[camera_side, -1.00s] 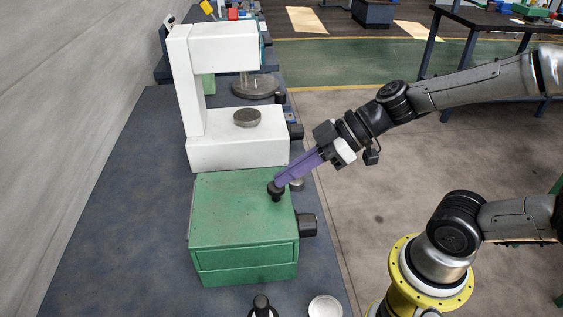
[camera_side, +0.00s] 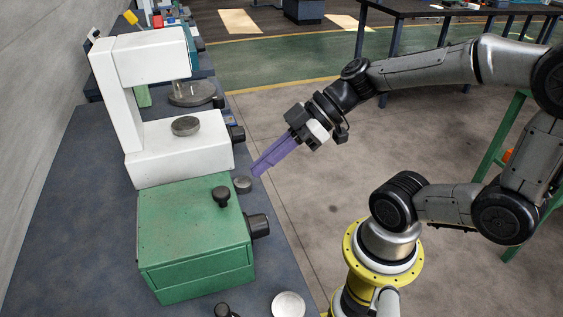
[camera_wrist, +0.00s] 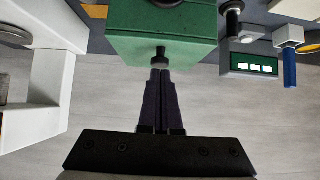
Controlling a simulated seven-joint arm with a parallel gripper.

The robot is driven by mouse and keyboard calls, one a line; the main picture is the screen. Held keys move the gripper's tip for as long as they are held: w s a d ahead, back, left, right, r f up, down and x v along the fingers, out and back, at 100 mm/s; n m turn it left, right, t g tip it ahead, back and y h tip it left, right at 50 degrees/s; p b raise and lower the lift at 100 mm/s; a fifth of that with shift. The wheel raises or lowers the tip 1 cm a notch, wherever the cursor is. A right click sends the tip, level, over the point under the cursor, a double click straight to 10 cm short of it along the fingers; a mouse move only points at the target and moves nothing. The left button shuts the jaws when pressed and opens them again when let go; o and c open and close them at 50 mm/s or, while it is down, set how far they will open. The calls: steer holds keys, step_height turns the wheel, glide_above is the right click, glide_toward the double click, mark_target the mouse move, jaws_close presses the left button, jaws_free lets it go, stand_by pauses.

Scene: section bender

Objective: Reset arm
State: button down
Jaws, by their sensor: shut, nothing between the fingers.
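My gripper (camera_side: 256,173) has long purple fingers, shut and empty. In the side view it hangs in the air to the right of the green box-shaped machine (camera_side: 190,240), near the bench's right edge. A black knob (camera_side: 221,196) stands on top of the green machine, apart from my fingertips. In the wrist view my gripper (camera_wrist: 161,72) points toward the green machine (camera_wrist: 160,38), and a small black knob (camera_wrist: 159,54) appears just past the fingertips.
A white C-shaped machine (camera_side: 180,150) stands behind the green one. A small metal disc (camera_side: 243,185) lies near the fingertips. A black knob (camera_side: 287,224) juts from the green machine's right side. A pale round disc (camera_side: 288,305) lies in front.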

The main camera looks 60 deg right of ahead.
steer(key=s+a+n+g+h, duration=0.1)
steer(key=s+a+n+g, duration=0.2)
steer(key=s, duration=0.5)
steer(key=d+r+m+t+h, duration=0.1)
steer(key=d+r+m+h, duration=0.1)
steer(key=d+m+h, duration=0.4)
steer(key=shift+d+m, duration=1.8)
steer(key=shift+m, duration=1.2)
steer(key=c, duration=1.5)
jaws_free()
steer(key=shift+c, duration=0.2)
